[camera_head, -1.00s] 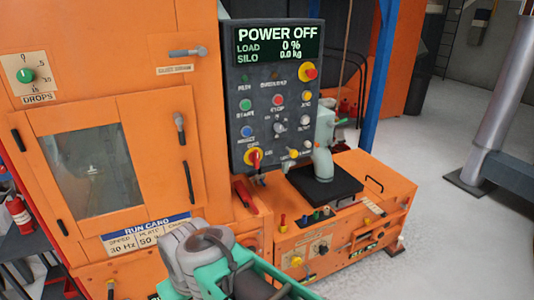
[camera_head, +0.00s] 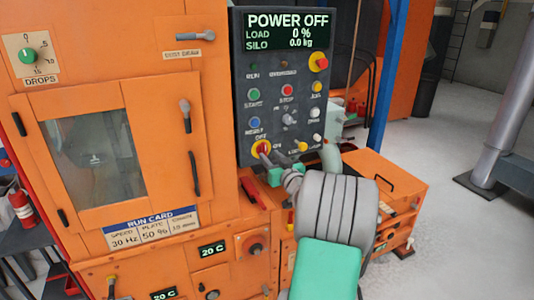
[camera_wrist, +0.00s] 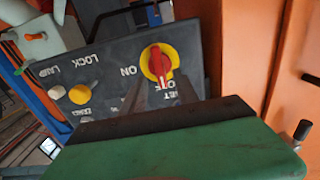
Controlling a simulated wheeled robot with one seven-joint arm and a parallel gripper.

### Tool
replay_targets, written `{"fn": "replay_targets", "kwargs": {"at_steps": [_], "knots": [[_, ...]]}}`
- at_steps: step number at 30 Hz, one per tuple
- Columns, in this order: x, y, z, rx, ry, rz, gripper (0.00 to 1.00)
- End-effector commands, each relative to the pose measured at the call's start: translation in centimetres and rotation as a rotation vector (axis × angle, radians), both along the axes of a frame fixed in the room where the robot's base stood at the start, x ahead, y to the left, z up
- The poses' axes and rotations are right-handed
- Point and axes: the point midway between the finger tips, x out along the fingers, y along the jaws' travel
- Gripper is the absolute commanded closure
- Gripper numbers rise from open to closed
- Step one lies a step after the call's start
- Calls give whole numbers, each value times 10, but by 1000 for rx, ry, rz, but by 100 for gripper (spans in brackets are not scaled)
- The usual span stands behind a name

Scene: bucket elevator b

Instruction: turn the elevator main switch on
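The main switch (camera_head: 262,148) is a red handle on a yellow disc at the lower left of the dark control panel (camera_head: 244,75). In the wrist view the switch (camera_wrist: 158,62) stands just beyond my fingertips. Its handle points down in that picture, away from the ON lettering and toward lettering partly covered by my fingers. My gripper (camera_head: 273,170) is just below the switch in the head view. In the wrist view my gripper (camera_wrist: 158,92) has two dark fingers apart with an empty gap, lined up with the handle. Contact cannot be told. The display (camera_head: 287,31) reads POWER OFF.
A yellow knob (camera_wrist: 80,94) and a pale button (camera_wrist: 56,92) sit beside the switch on the panel. The orange cabinet (camera_head: 150,80) lies left of the panel. An orange box (camera_head: 385,175) is at right, with open floor (camera_head: 445,235) beyond it.

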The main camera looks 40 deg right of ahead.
Motion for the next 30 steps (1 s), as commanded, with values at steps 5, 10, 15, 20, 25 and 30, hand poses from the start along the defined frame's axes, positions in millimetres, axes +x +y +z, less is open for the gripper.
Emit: {"fn": "replay_targets", "kwargs": {"at_steps": [5,10,15,20,25,30], "knots": [[26,-7,1,0,1,2,64],[31,-8,-1,2,2,1,64],[30,-8,0,2,2,1,67],[30,-8,0,2,2,1,80],[30,-8,0,2,2,1,94],[30,-8,0,2,2,1,100]]}}
